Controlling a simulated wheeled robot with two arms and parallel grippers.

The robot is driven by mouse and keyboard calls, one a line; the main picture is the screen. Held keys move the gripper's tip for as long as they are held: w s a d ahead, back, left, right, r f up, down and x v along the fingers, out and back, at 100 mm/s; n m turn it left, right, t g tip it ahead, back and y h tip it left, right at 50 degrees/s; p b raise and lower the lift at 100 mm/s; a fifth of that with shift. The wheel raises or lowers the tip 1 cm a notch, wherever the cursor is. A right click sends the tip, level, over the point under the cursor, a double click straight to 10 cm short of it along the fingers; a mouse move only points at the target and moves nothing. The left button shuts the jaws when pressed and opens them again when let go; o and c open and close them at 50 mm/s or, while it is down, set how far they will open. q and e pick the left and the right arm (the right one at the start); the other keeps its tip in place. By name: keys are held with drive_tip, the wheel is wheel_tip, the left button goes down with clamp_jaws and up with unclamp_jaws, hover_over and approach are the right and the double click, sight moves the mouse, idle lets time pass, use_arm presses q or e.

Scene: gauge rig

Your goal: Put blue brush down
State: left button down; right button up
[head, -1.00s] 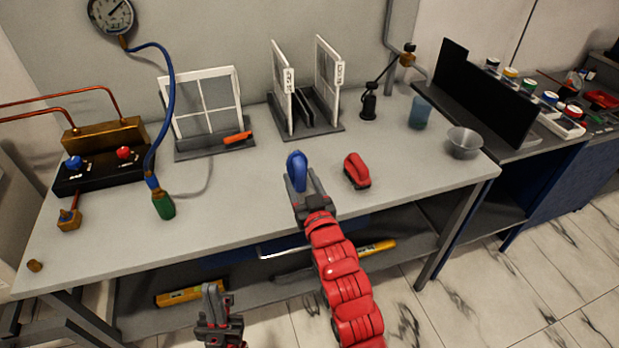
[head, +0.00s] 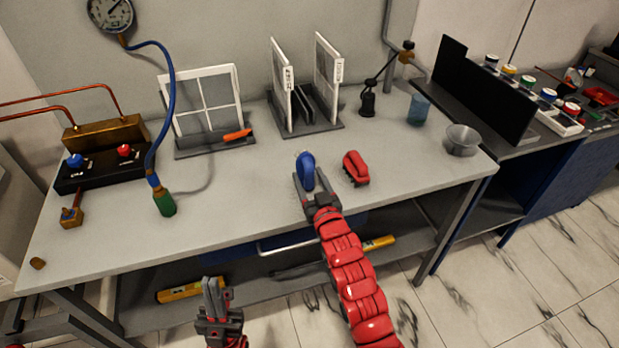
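The blue brush (head: 306,170) is at the front middle of the grey workbench (head: 250,205), just left of a red brush (head: 355,168). My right gripper (head: 306,184), on the red arm, is at the blue brush with its fingers around the brush's near part. It looks shut on it, though the brush partly hides the fingertips. Whether the brush touches the bench top is hard to tell. My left gripper (head: 212,291) is low in front of the bench, away from everything, its fingers close together and apparently empty.
A framed panel (head: 205,105) with an orange tool stands at the back left, and a rack with upright panels (head: 305,125) at the back middle. A blue cup (head: 418,110) and metal bowl (head: 462,140) are at right. A green-ended hose (head: 164,202) lies left. The front middle is clear.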

drive_tip(key=o, duration=0.3)
drive_tip(key=shift+r, duration=0.1)
